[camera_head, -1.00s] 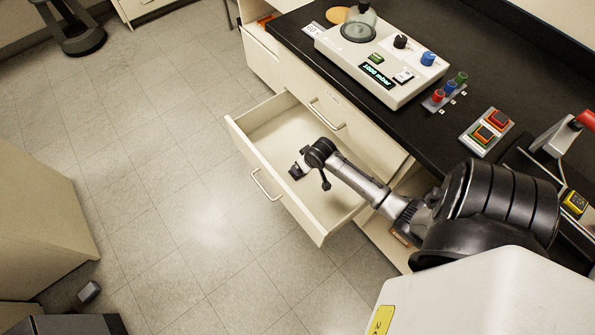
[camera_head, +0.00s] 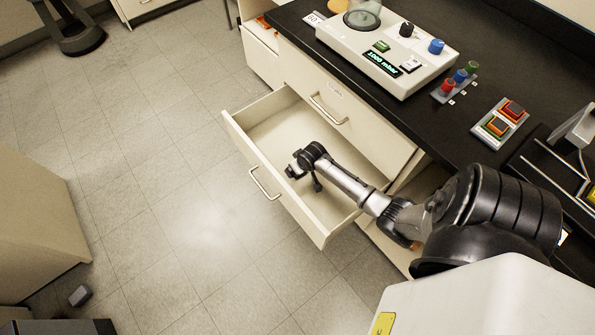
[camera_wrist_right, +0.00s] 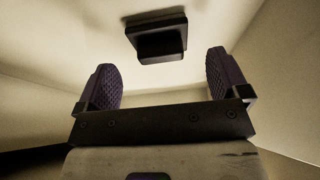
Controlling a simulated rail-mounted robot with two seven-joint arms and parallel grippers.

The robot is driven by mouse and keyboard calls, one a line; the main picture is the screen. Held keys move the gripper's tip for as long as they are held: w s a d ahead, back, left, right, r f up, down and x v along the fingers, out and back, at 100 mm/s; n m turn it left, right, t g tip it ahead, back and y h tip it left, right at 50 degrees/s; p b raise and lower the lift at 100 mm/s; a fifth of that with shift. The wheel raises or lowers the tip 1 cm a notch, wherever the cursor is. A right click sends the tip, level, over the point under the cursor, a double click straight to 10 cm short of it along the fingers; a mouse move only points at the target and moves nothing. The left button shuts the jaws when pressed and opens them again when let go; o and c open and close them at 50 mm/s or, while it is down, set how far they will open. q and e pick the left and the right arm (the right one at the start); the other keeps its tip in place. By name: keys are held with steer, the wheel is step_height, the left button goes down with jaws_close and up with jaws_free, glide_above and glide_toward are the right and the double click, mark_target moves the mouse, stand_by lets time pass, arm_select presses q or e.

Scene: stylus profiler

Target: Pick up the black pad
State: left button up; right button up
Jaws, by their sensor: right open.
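The black pad (camera_wrist_right: 157,36) lies on the pale floor of the open drawer, in the upper middle of the right wrist view. It has a wide flat part and a smaller block. My right gripper (camera_wrist_right: 163,82) is open, with its two purple textured fingers apart and nothing between them. The pad is ahead of the fingers, apart from them. In the head view my right gripper (camera_head: 295,170) reaches down into the drawer (camera_head: 318,232); I cannot tell the pad from the dark fingers there. My left gripper is not in view.
The drawer's front wall and handle (camera_head: 263,184) face the open floor. Above it is a black counter (camera_head: 440,120) with a white instrument (camera_head: 385,50), coloured knobbed parts (camera_head: 455,85) and a button box (camera_head: 500,122). My right arm passes close to the drawer's right end.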

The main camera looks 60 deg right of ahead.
steer(key=b+x, duration=0.1)
steer(key=x, duration=0.2)
steer(key=shift+f+b, duration=0.15)
steer(key=shift+b, duration=0.2)
steer(key=shift+c, duration=0.2)
steer(key=c, duration=1)
steer(key=shift+o, duration=0.2)
step_height(320, 180, up, 9)
steer(key=p, duration=0.5)
steer(key=shift+f, duration=0.2)
steer(key=shift+r+p, duration=0.3)
steer(key=shift+r, duration=0.45)
